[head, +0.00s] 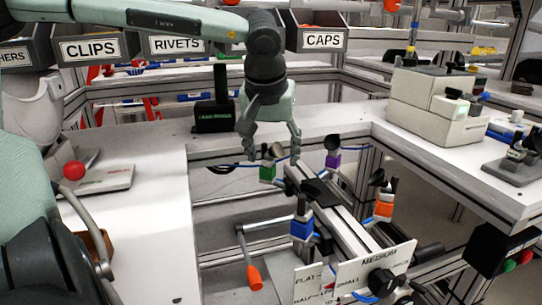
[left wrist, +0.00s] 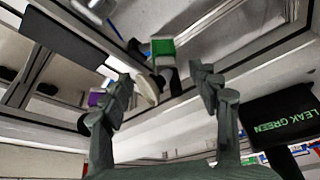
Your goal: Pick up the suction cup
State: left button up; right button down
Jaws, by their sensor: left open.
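Several suction cups stand on coloured blocks around a metal rail fixture. The one on the green block (head: 267,173) has a dark cup (head: 276,151) on top, close to my left gripper's fingertips. My left gripper (head: 272,153) is open, pointing down above the green block, with nothing held. In the left wrist view, the pale cup (left wrist: 148,89) and its green block (left wrist: 163,48) show between the open fingers (left wrist: 162,80); I cannot tell whether a finger touches it. Other cups sit on a purple block (head: 333,161), a blue block (head: 302,229) and an orange block (head: 384,208). My right gripper is not in view.
A white sign marked MEDIUM (head: 358,277) and black knobs stand at the fixture's front. A dark LEAK GREEN box (head: 213,116) is behind the gripper, and it also shows in the wrist view (left wrist: 283,118). Labelled bins line the back.

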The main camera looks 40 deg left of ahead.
pick_arm(q)
jog(key=c, duration=1.3)
jog(key=shift+o, duration=0.2)
jog(key=shift+r, duration=0.1)
